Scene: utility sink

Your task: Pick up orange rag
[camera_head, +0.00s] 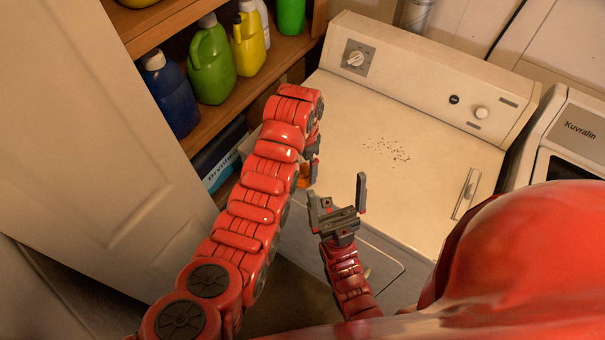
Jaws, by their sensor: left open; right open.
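A small orange patch (304,178), which looks like part of the orange rag, shows at the left front edge of the white washer top. Most of it is hidden behind my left arm. My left gripper (313,158) is at the end of the raised red arm, just above and beside this patch. It is open, seen edge-on, and I cannot tell whether it touches the rag. My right gripper (338,198) is open and empty, its fingers pointing up, in front of the washer's front edge and a little right of the patch.
The white washer (430,140) has dark specks (388,150) on its mostly clear lid. A wooden shelf (205,105) with several bottles, including a green jug (211,65) and a blue bottle (170,95), stands left. A pale door (90,150) is at far left. A Kuvralin machine (570,135) stands right.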

